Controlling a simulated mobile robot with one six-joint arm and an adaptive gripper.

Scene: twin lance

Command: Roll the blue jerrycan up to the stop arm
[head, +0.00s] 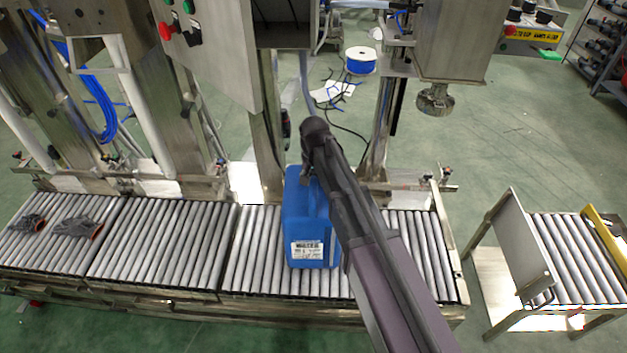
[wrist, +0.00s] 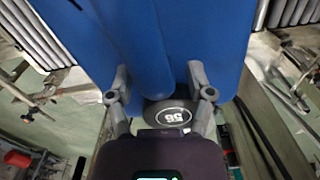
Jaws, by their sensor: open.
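The blue jerrycan (head: 306,222) stands upright on the roller conveyor (head: 262,250), with a white label on its near side. My gripper (head: 305,180) is at the top of the jerrycan, partly hidden by my arm. In the wrist view my gripper (wrist: 158,76) is open, with one finger on each side of a raised blue ridge, likely the handle, of the jerrycan (wrist: 205,35). I cannot tell whether the fingers touch it. A round dark cap marked 56 (wrist: 168,114) lies between the fingers. I cannot clearly identify the stop arm; a metal bracket (head: 440,186) stands at the conveyor's right end.
Dark gloves (head: 75,226) lie on the rollers at the far left. Steel filling machinery (head: 215,45) rises behind the conveyor. Bare rollers lie left of the jerrycan. A separate roller table with an upright plate (head: 515,245) stands right, across a floor gap.

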